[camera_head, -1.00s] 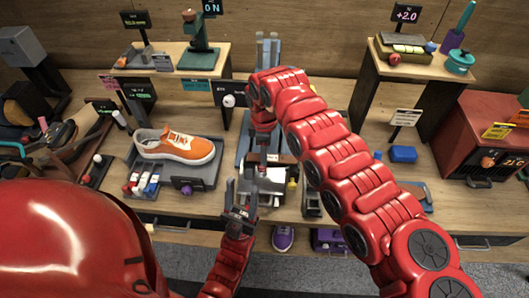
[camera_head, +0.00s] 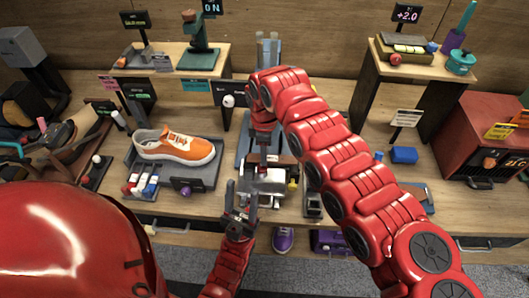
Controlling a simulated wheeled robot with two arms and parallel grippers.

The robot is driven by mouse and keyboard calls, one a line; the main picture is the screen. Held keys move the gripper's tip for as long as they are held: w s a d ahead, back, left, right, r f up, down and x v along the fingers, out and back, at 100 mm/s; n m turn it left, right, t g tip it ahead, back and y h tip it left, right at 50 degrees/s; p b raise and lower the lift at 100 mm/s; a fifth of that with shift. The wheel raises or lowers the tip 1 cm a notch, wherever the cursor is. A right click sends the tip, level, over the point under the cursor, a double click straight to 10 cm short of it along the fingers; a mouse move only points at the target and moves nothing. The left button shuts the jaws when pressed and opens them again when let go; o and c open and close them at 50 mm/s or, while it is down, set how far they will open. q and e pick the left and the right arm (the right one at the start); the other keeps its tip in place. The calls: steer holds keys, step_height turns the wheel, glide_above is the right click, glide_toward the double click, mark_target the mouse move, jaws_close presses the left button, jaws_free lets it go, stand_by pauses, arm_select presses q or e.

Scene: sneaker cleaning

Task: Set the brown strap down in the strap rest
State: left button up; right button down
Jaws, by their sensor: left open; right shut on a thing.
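My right gripper (camera_head: 264,154) comes down from above at the middle of the bench and is shut. A narrow brown piece, which looks like the brown strap (camera_head: 284,159), shows beside its fingertips. Most of it is hidden by the gripper. Just below is a pale grey and white fixture (camera_head: 268,186). I cannot tell whether it is the strap rest, or whether the strap touches it. My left gripper (camera_head: 242,192) is open and empty, fingers pointing up, at the front edge left of the fixture.
A blue block (camera_head: 404,154) sits to the right. A red box (camera_head: 480,135) stands at the far right.

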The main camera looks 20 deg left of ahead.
steer(key=shift+f+b, duration=0.7)
steer(key=shift+f, duration=0.45)
steer(key=shift+c, duration=2.1)
jaws_free()
steer(key=shift+r, duration=0.1)
steer(key=shift+r, duration=0.3)
step_height(320, 180, up, 6)
steer(key=b, duration=0.2)
steer(key=shift+r+b, duration=0.15)
steer(key=shift+b, duration=0.15)
steer(key=shift+r, duration=0.25)
steer(key=shift+s, duration=0.1)
